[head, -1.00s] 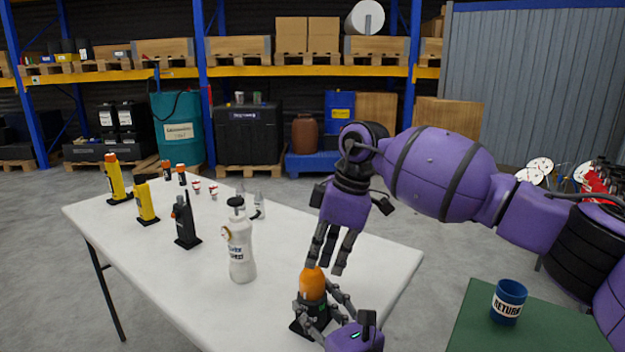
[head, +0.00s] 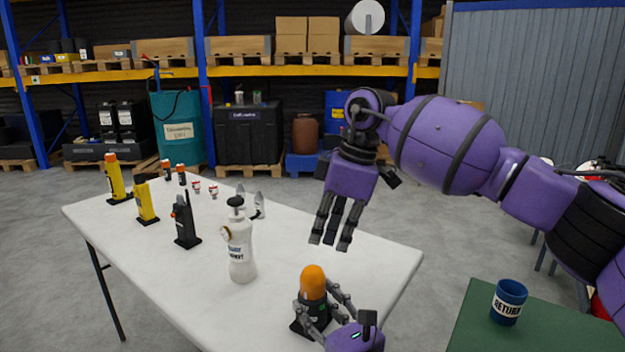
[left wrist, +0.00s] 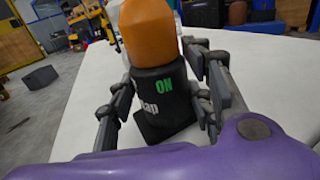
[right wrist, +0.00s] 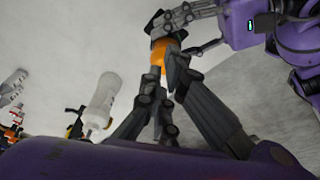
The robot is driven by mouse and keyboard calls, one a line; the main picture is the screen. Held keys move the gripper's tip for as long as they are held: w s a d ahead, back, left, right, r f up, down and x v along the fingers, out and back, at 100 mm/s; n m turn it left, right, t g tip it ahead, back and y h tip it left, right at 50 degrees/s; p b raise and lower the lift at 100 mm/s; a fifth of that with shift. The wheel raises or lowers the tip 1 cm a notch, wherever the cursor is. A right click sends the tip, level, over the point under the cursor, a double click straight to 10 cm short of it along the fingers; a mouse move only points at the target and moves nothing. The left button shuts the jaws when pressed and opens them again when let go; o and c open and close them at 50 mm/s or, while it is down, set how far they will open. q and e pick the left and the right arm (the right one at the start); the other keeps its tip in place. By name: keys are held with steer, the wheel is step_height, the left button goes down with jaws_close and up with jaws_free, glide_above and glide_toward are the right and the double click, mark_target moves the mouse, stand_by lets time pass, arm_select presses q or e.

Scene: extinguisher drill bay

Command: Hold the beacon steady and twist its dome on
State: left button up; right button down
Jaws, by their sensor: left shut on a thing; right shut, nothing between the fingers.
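The beacon has a black base (head: 316,313) and an orange dome (head: 312,282). It stands upright near the front edge of the white table. The dome sits on top of the base, and the green word "ON" shows on the base (left wrist: 165,90) in the left wrist view. My left gripper (head: 322,312) is shut around the black base, with fingers on both sides. My right gripper (head: 334,246) is shut and empty, above the table and clear of the dome. In the right wrist view, its fingers (right wrist: 165,100) partly hide the orange dome (right wrist: 158,56).
A white bottle (head: 240,245) stands left of the beacon. A black radio (head: 185,222) and yellow devices (head: 146,203) stand farther left. A blue "RETURN" mug (head: 508,301) sits on a green table (head: 470,325) at right. The white table (head: 290,240) is clear between bottle and beacon.

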mark_target(323, 272)
steer(key=shift+r, duration=0.35)
steer(key=shift+s+f, duration=0.4)
steer(key=shift+f, duration=0.6)
steer(key=shift+s+f, duration=0.45)
steer(key=shift+f, duration=0.55)
steer(key=shift+s+f, duration=0.4)
steer(key=shift+f, duration=0.6)
steer(key=shift+w+a, duration=0.3)
steer(key=shift+a, duration=0.25)
steer(key=shift+w+d, duration=0.15)
steer(key=shift+w, duration=0.2)
steer(key=shift+w, duration=0.35)
steer(key=shift+w, duration=0.15)
